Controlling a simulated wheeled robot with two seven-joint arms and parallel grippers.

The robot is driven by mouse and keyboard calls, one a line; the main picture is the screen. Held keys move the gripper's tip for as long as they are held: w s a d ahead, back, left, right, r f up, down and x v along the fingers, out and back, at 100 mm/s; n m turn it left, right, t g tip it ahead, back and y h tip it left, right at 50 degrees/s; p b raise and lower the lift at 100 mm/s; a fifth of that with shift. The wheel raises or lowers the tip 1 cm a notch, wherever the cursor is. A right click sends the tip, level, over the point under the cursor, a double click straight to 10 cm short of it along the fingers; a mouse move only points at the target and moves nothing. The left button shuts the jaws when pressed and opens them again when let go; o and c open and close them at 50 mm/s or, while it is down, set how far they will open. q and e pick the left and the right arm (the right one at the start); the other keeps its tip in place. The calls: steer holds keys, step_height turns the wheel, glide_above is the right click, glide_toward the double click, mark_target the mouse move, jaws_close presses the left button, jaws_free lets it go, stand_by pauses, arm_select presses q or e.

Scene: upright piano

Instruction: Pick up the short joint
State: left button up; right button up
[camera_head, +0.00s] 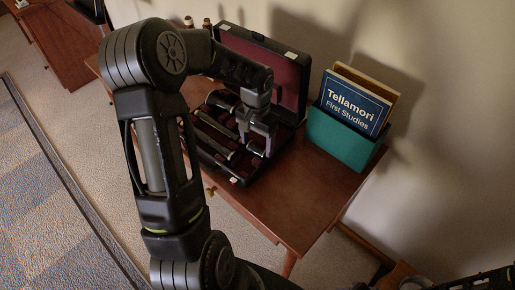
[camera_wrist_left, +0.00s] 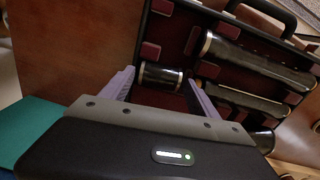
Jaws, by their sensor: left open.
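The short joint (camera_wrist_left: 162,75), a small black cylinder with pale metal rings at its ends, lies in the open instrument case (camera_wrist_left: 150,28). My left gripper (camera_wrist_left: 160,86) is open, with one finger on each side of the short joint; whether they touch it I cannot tell. In the head view my left gripper (camera_head: 258,138) reaches down into the case (camera_head: 243,181), and the short joint cannot be made out there.
Longer black joints (camera_wrist_left: 250,62) lie beside the short one among red pads. The raised red-lined lid (camera_head: 285,75) stands behind my gripper. A green box (camera_head: 335,142) of books is to the right on the wooden table (camera_head: 300,205), whose front right is clear.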

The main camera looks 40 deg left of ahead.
mark_target(257, 146)
arm_select(q)
steer(key=shift+f, duration=0.1)
steer(key=shift+c, duration=0.4)
steer(key=c, duration=1)
steer(key=shift+c, duration=0.2)
step_height(257, 146, up, 10)
steer(key=b, duration=0.1)
stand_by(0.6)
